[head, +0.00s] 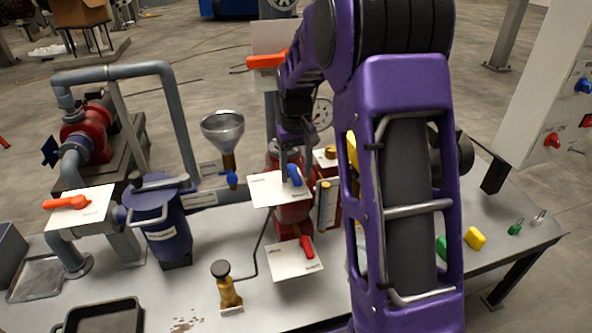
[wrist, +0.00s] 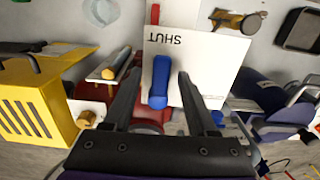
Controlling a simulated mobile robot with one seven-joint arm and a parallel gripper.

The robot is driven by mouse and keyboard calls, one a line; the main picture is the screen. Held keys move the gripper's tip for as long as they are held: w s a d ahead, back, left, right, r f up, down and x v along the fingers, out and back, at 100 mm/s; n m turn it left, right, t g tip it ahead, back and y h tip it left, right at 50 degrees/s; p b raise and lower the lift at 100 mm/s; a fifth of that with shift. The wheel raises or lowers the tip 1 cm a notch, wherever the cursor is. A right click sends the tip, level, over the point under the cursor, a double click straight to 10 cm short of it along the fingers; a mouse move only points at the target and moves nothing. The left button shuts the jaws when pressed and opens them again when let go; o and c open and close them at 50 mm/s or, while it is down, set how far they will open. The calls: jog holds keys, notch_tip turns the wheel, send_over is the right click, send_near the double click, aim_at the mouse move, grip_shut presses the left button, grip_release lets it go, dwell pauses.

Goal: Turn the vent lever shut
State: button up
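A blue lever (head: 294,174) stands at a white plate (head: 265,190) on the red press; I take it as the vent lever, though no label naming it is readable. My gripper (wrist: 158,75) is open, with one finger on each side of the lever. I cannot tell whether either finger touches it. In the head view my gripper (head: 293,150) is above the plate, partly hidden by my arm.
A red lever (head: 306,246) on a lower white plate is close by. A funnel (head: 222,128) and a blue vessel (head: 165,230) stand left. A yellow slotted box (wrist: 30,115) is left in the wrist view. A black tray (head: 100,318) lies on the table's front.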

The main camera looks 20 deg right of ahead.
aim_at(296, 176)
notch_tip(296, 176, up, 18)
jog(key=p, duration=0.1)
jog(key=shift+f, duration=0.25)
dwell(0.5)
